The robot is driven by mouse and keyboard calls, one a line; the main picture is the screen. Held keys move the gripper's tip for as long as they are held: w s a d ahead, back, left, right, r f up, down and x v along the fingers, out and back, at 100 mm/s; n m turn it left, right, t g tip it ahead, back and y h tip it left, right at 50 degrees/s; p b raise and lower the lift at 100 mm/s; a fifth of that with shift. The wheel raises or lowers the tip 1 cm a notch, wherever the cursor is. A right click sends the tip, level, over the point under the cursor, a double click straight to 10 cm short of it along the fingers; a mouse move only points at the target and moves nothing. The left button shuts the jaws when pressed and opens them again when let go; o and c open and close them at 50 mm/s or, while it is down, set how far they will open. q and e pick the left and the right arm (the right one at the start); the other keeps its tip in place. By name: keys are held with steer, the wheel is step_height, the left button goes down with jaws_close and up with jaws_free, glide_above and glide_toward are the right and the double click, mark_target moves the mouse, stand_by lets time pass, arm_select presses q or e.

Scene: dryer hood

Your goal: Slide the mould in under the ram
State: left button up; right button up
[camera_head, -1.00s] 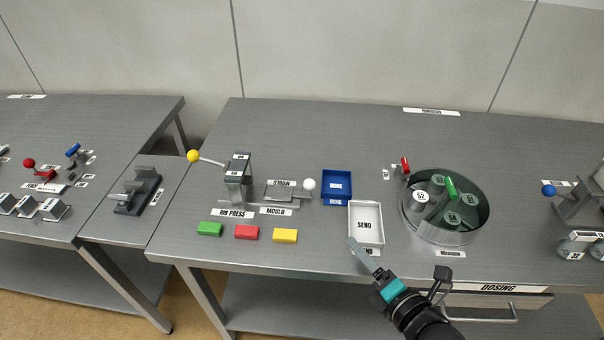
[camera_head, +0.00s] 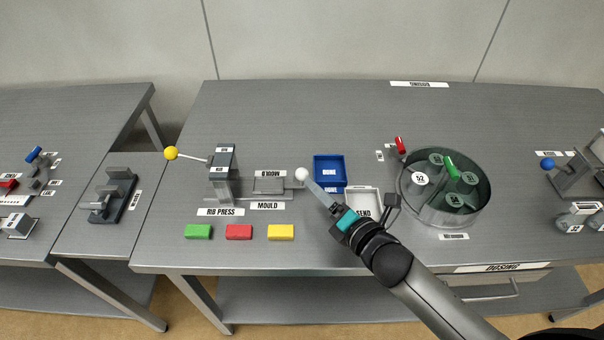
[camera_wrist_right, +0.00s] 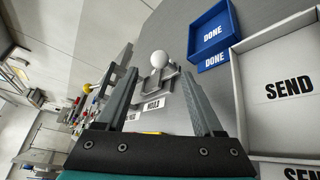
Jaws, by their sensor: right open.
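The mould (camera_head: 270,186) is a grey block on a slide to the right of the rib press, with a white ball knob (camera_head: 302,174) at its right end. The rib press (camera_head: 222,172) has its ram head at the top and a lever with a yellow ball (camera_head: 171,153) on its left. The mould stands beside the press, out from under the ram. My right gripper (camera_head: 310,187) is open, its fingertips close to the white knob. In the right wrist view the knob (camera_wrist_right: 159,59) shows beyond and between the open fingers (camera_wrist_right: 160,90). My left gripper is out of view.
A blue DONE tray (camera_head: 343,169) lies just right of the knob, and the white SEND tray (camera_head: 378,200) is partly behind my right gripper. Green (camera_head: 198,232), red (camera_head: 239,232) and yellow (camera_head: 281,232) blocks lie along the front. A round dosing drum (camera_head: 410,205) stands further right.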

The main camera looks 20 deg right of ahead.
mark_target(301, 176)
steer(key=b+x, duration=0.1)
steer(key=x, duration=0.7)
steer(key=shift+w+a+f, duration=0.1)
steer(key=shift+w+f, duration=0.05)
steer(key=shift+w, duration=0.15)
jaws_close()
steer(key=shift+s+a+f, duration=0.1)
steer(key=shift+f, duration=0.1)
stand_by(1.0)
